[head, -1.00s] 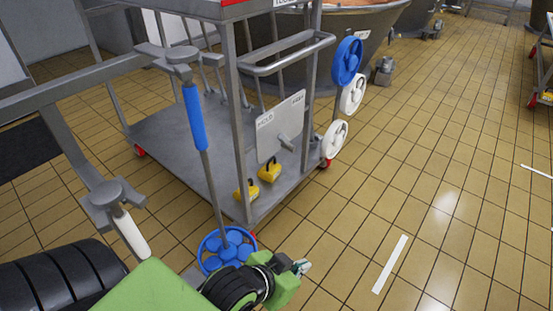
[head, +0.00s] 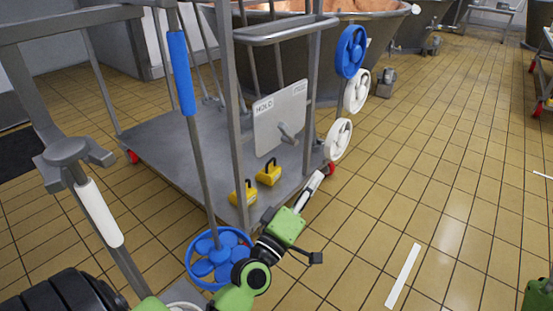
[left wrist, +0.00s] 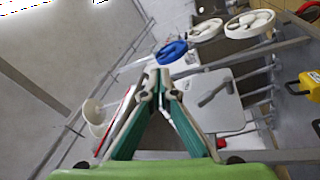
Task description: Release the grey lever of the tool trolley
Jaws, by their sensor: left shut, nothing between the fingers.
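The grey lever (head: 287,131) is on a pale plate (head: 277,112) at the near end of the tool trolley (head: 170,150). The plate reads HOLD at its upper left; the word at its upper right is too small to read surely. The lever (left wrist: 213,95) and plate (left wrist: 222,115) also show in the left wrist view. My left gripper (head: 316,181) is below and right of the lever, apart from it, beside the trolley's near corner. In the left wrist view its fingertips (left wrist: 162,85) meet with nothing between them.
A blue handwheel (head: 351,52) and two white ones (head: 357,91) (head: 338,139) line the trolley's right side. Two yellow padlocks (head: 268,173) (head: 243,193) are below the plate. A rail (head: 285,32) runs above it. Tiled floor (head: 440,170) is clear on the right.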

